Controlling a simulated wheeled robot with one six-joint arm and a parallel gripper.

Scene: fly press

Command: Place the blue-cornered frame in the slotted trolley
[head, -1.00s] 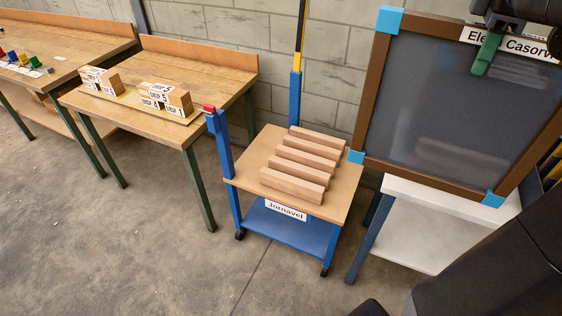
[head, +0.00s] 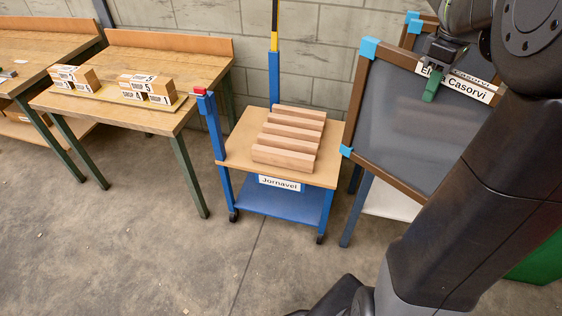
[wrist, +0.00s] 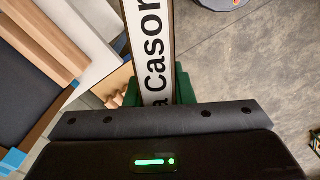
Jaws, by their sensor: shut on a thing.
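The held frame has brown wooden edges (head: 408,188), light-blue corners, a dark pane and a name strip, partly covered, reading "Casorvi". My gripper (head: 432,88), with green fingers, is shut on its top edge. In the wrist view the name strip (wrist: 156,50) runs between the green fingers (wrist: 158,92). The frame hangs tilted, right of the slotted trolley (head: 232,172) and apart from it. The trolley is blue with a wooden top, several parallel wooden bars (head: 290,137) with gaps between them, and a "Jornavel" label (head: 279,183). The frame's lower right is hidden behind my arm.
A second blue-cornered frame (head: 416,18) stands behind the held one; it also shows in the wrist view (wrist: 30,85). A white stand (head: 392,203) is below. A blue and yellow post (head: 274,70) rises at the trolley's back. Workbenches with numbered blocks (head: 146,89) stand left.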

